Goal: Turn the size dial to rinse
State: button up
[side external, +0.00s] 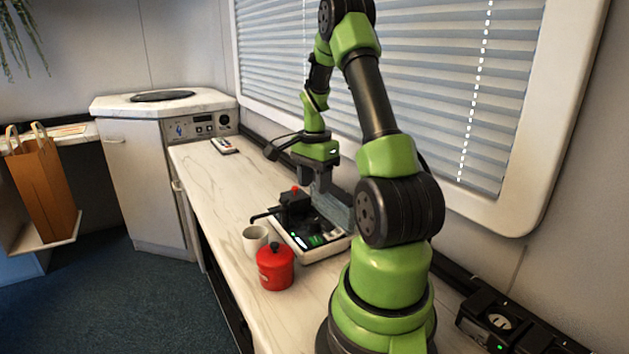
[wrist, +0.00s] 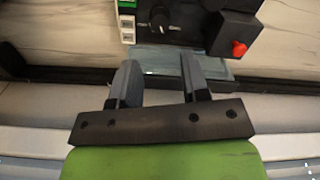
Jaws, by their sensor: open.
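The machine, a low pale-based unit (side external: 330,248) with a dark panel, stands on the counter beneath my gripper (side external: 314,184). A black block with a red knob (side external: 295,189) rises from it. In the wrist view the panel's edge is at the top, with a round dark dial (wrist: 160,20) bearing a light mark, and the red knob (wrist: 238,48) to its right. The dial's labels are too small to read. My gripper (wrist: 160,72) is open and empty, its fingers pointing toward the panel and apart from the dial. The dial cannot be made out in the side view.
A remote-like device (side external: 224,145) lies further back on the counter (side external: 215,180), with clear surface between. The window blinds (side external: 450,100) and wall are close behind my arm.

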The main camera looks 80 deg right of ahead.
aim_at(314, 220)
jog(key=m, duration=0.4)
jog(key=shift+f, duration=0.1)
jog(key=shift+f+m, duration=0.3)
jog(key=shift+f, duration=0.05)
notch_tip(314, 220, down, 9)
jog(key=shift+f, duration=0.1)
